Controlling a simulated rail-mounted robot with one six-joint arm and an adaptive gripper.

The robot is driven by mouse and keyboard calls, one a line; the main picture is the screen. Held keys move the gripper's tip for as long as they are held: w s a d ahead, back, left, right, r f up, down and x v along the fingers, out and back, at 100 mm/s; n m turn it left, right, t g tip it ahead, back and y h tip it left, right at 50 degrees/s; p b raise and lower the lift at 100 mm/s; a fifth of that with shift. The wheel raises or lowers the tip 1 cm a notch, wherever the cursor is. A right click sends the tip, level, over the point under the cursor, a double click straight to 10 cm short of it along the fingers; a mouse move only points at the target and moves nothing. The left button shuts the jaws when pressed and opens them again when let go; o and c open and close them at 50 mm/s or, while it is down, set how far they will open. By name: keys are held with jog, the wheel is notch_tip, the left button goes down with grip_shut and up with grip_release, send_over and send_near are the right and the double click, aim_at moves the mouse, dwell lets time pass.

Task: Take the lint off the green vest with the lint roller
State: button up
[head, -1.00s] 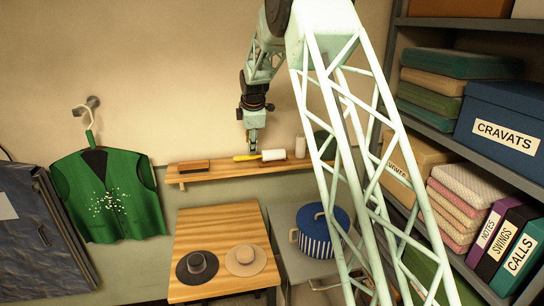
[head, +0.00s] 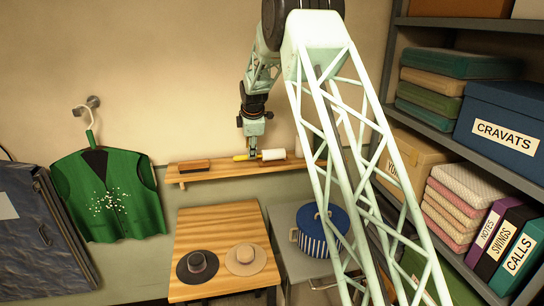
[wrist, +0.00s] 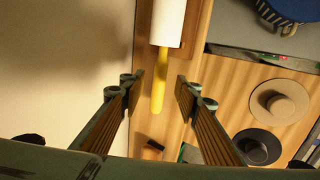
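The green vest (head: 125,205) hangs on a hanger from a wall hook at the left, with a patch of white lint specks (head: 108,201) on its front. The lint roller (head: 272,155) lies on the wall shelf, its white roll to the right and its yellow handle to the left. The roller's yellow handle (wrist: 160,85) also shows in the wrist view. My gripper (head: 252,153) is over the shelf at the handle. In the wrist view my gripper (wrist: 160,88) is open, with one finger on each side of the handle and gaps between.
The wooden shelf (head: 222,173) also holds a dark brush-like block (head: 194,165) at its left. Below stands a wooden table (head: 215,222) with a dark hat (head: 197,266) and a pale hat (head: 245,259). A blue round box (head: 318,230) is right of it. Loaded shelving is at the right.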

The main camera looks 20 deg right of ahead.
jog(key=shift+p+x, duration=0.5)
jog(key=shift+x, duration=1.95)
jog(key=shift+d, duration=0.1)
jog(key=shift+c, duration=0.4)
grip_shut()
jog(key=shift+r, duration=0.2)
jog(key=shift+r+b, duration=0.35)
jog(key=shift+r, duration=1.1)
jog(key=shift+s+r, duration=0.1)
jog(key=s+r+b, duration=0.1)
jog(key=s+b, duration=0.1)
jog(key=s, duration=1.3)
jog(key=shift+s+r+b, duration=0.3)
jog(key=shift+s+b, duration=0.05)
jog(key=shift+s, duration=0.05)
